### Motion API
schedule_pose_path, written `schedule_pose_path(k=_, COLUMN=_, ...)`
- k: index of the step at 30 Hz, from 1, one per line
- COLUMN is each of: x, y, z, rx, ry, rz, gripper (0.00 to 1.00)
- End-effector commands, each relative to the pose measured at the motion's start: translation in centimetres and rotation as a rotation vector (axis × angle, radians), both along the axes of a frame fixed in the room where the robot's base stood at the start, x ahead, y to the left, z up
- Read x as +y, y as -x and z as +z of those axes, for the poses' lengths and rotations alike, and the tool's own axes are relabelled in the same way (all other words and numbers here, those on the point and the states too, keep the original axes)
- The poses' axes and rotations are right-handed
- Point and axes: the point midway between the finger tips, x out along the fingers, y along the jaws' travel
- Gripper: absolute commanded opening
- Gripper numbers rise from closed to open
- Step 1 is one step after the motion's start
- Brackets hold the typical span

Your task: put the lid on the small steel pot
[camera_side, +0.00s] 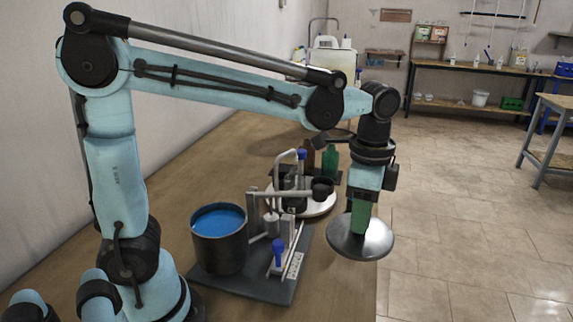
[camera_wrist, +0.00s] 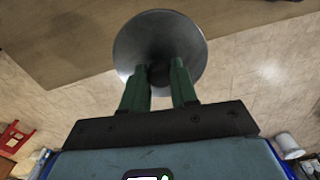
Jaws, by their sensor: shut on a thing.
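My gripper (camera_side: 361,214) has green fingers and is shut on the knob of the lid (camera_side: 348,247). The lid is a round, shiny steel disc, held roughly level at the table's right edge. In the wrist view the lid (camera_wrist: 130,48) shows beyond the two green fingers (camera_wrist: 158,80), with its dark knob between them. A dark grey, open, round vessel (camera_side: 221,256) with blue contents stands to the left of the lid, clearly apart from it. It looks pot-like, but I cannot tell whether it is the small steel pot.
A grey base plate (camera_side: 262,287) carries an upright fixture (camera_side: 254,217) with a horizontal arm and blue-topped parts, between the vessel and lid. Behind is a white round plate (camera_side: 322,209) with bottles nearby. The wooden table (camera_side: 205,165) ends at the right; tiled floor lies beyond.

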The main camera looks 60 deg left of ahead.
Motion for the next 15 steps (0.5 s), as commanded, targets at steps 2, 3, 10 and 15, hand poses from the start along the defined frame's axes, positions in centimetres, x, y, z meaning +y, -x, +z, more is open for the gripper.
schedule_pose_path(k=2, x=0.0, y=0.0, z=1.9, rx=0.000, ry=0.000, rz=0.000, gripper=0.00)
schedule_pose_path(k=3, x=0.0, y=0.0, z=3.0, rx=0.000, ry=0.000, rz=0.000, gripper=0.00)
schedule_pose_path(k=10, x=0.0, y=0.0, z=8.2, rx=0.000, ry=0.000, rz=-0.001, gripper=0.00)
schedule_pose_path(k=15, x=0.0, y=0.0, z=10.9, rx=0.000, ry=0.000, rz=-0.001, gripper=0.00)
